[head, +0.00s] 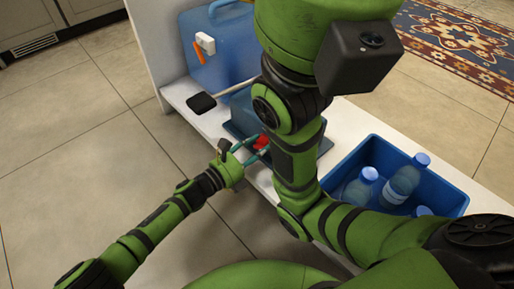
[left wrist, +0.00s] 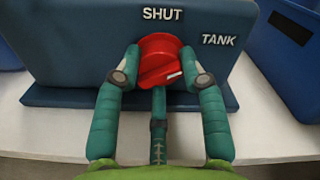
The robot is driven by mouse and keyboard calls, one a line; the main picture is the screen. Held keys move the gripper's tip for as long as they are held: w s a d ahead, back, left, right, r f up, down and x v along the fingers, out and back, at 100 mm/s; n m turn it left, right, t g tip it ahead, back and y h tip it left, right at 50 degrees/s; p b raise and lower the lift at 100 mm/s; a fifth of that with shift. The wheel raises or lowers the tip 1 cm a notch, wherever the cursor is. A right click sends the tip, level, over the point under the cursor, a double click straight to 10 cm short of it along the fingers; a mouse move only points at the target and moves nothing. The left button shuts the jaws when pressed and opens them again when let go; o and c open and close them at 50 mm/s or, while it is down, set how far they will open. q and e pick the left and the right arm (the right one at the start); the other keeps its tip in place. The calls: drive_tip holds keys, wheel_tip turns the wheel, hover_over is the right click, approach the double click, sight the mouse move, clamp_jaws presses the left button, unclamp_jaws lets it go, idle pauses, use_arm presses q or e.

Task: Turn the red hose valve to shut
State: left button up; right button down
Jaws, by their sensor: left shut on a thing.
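The red valve knob (left wrist: 157,52) sits on the front of a dark blue box (left wrist: 75,60) with white labels, SHUT above the knob and TANK to its right. A white mark on the knob lies at its lower right, its outer end toward the right finger. My left gripper (left wrist: 160,70) is shut on the knob, with a finger on each side and a third finger below. In the head view the red knob (head: 262,142) shows between the fingers of my left gripper (head: 250,151). My right gripper is not in view.
A blue crate (head: 455,200) with several bottles (head: 402,183) stands on the white shelf (head: 350,112). A translucent blue container (head: 225,45) stands at the back left, near a black-headed tool (head: 201,103). My green arm blocks part of the blue box. Tiled floor lies open at left.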

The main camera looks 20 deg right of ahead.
use_arm(q)
drive_tip(key=shift+s+d+f+n, duration=0.1)
drive_tip(key=shift+s+f+n, duration=0.1)
drive_tip(key=shift+n, duration=1)
drive_tip(key=n+p, duration=0.1)
drive_tip(key=n, duration=0.2)
drive_tip(key=shift+r+n, duration=0.1)
drive_tip(key=shift+n, duration=0.2)
drive_tip(key=n, duration=0.3)
drive_tip(key=shift+s+d, duration=0.1)
drive_tip(key=shift+s, duration=0.05)
drive_tip(key=shift+n+p, duration=0.45)
drive_tip(key=shift+n, duration=0.85)
drive_tip(key=shift+s, duration=0.1)
drive_tip(key=shift+r, duration=0.1)
drive_tip(key=o, duration=1.2)
drive_tip(key=shift+c, duration=0.2)
